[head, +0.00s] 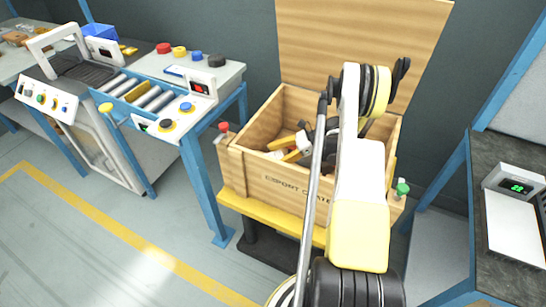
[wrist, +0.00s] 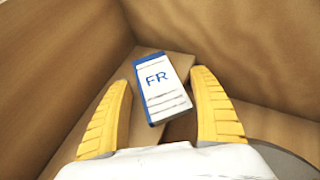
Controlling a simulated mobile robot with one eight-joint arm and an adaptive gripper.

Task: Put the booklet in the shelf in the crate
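The booklet (wrist: 163,90) is white with a blue edge and the letters FR, and lies flat on a small wooden shelf (wrist: 183,128) in a corner of the crate. The wooden crate (head: 285,192) stands open in the head view; its inner walls fill the wrist view (wrist: 235,45). My gripper (wrist: 160,80) is open, its yellow fingers spread on either side of the booklet in the picture, with gaps on both sides. In the head view my gripper (head: 286,149) is inside the crate, pointing left. I cannot make out the booklet there.
The crate's lid (head: 360,40) stands raised behind it. The crate rests on a yellow-topped stand (head: 270,222). A roller bench (head: 150,95) with buttons is at left. A dark bench (head: 500,170) with a digital display device is at right. Crate walls surround my gripper closely.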

